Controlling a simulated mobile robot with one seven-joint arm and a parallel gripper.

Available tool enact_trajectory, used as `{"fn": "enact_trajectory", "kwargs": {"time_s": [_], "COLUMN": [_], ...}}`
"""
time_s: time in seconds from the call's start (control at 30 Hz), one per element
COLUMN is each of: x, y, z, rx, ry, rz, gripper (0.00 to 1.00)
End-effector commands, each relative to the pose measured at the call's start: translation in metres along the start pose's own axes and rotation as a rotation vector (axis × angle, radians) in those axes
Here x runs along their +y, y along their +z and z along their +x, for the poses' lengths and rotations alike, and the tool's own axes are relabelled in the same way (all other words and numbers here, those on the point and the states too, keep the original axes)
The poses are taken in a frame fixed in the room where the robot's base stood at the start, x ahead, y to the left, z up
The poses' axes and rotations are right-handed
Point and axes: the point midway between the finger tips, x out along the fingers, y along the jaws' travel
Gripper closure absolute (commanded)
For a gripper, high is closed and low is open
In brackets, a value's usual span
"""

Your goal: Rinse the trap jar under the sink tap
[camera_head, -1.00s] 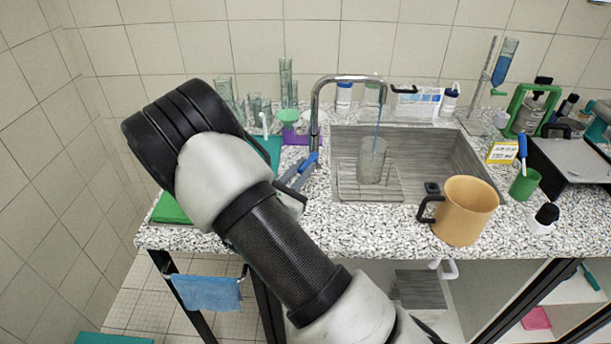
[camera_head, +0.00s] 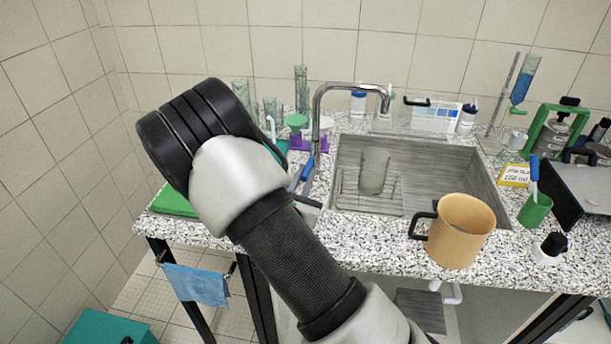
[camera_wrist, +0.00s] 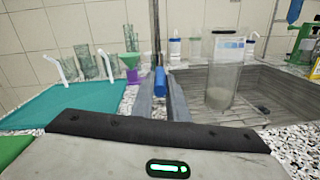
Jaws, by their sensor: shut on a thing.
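The trap jar (camera_head: 374,172), a clear glass cylinder, stands upright on a wire rack in the sink (camera_head: 450,165), below the tap's spout. In the wrist view the jar (camera_wrist: 222,75) is to the right of my fingers, with greyish content or residue low inside. The tap (camera_head: 318,110) is a chrome gooseneck behind the sink's left edge, and no water stream shows from it. My gripper (camera_head: 306,174) is at the tap's base, shut on the blue tap handle (camera_wrist: 160,79). My arm partly hides the gripper in the head view.
A tan mug (camera_head: 462,232) with a black handle stands on the counter before the sink. A green cup (camera_head: 535,210) and a yellow label card (camera_head: 514,175) are at right. Glassware and a green funnel (camera_head: 296,121) stand behind my arm. A blue cloth (camera_head: 196,285) hangs in front.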

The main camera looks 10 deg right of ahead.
Motion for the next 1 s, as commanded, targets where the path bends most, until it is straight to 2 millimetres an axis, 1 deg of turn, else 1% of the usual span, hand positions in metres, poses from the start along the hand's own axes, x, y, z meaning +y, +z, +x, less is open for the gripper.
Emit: {"fn": "enact_trajectory", "kwargs": {"time_s": [0.07, 0.33, 0.8, 0.83, 0.9, 0.93, 1.0], "x": [-0.0025, -0.002, -0.0018, -0.0018, -0.0017, -0.0017, -0.0016], "y": [-0.0019, -0.0019, -0.0021, -0.002, -0.0018, -0.0016, -0.0012], "z": [-0.0008, -0.001, -0.0009, -0.0009, -0.0008, -0.0007, -0.0005], "rx": [0.009, 0.022, 0.025, 0.024, 0.024, 0.023, 0.022], "ry": [0.02, 0.084, 0.095, 0.095, 0.095, 0.095, 0.095], "rz": [-0.003, -0.002, -0.003, -0.003, -0.002, -0.002, -0.002], "gripper": [1.0, 1.0, 1.0, 0.81, 0.69, 0.67, 0.67]}}
